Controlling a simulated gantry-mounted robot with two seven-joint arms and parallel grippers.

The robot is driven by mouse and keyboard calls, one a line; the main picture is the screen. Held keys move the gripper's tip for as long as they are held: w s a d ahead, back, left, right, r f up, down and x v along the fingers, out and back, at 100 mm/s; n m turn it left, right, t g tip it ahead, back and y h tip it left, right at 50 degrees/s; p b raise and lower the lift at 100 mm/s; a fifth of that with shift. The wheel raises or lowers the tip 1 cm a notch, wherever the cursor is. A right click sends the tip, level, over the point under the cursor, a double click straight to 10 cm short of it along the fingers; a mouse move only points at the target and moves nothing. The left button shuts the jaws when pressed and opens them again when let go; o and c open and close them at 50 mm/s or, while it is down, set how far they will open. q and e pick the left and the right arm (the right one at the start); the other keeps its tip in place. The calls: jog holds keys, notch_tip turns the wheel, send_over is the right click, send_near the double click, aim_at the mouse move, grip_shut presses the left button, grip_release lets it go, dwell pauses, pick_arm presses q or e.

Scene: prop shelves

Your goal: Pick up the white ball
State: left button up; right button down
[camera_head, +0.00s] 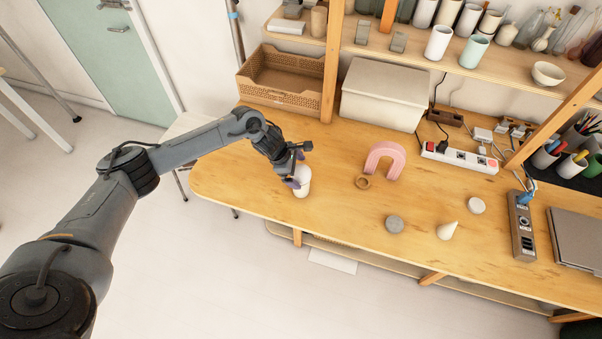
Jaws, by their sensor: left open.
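My left gripper (294,172) is over the left part of the wooden table (240,178), with its jaws open and pointing down. A white, cup-like object (303,184) stands on the table right at its fingertips. The gripper partly covers its upper side, and I cannot tell whether they touch. A small purple patch shows at the fingertips beside it. I cannot make out a clear white ball. A whitish round piece (476,205) lies farther right, and its shape looks more like a short disc. My right gripper is not in view.
A pink arch (385,160), a small wooden ring (362,182), a grey disc (394,224) and a white cone (447,231) stand right of the gripper. A lidded box (383,92), power strip (460,158) and laptop (578,238) are farther off. The table's front left is clear.

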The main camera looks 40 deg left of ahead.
aim_at(301, 174)
pick_arm(q)
jog(key=shift+x, duration=1.55)
jog(key=shift+d, duration=0.1)
jog(key=c, duration=1.3)
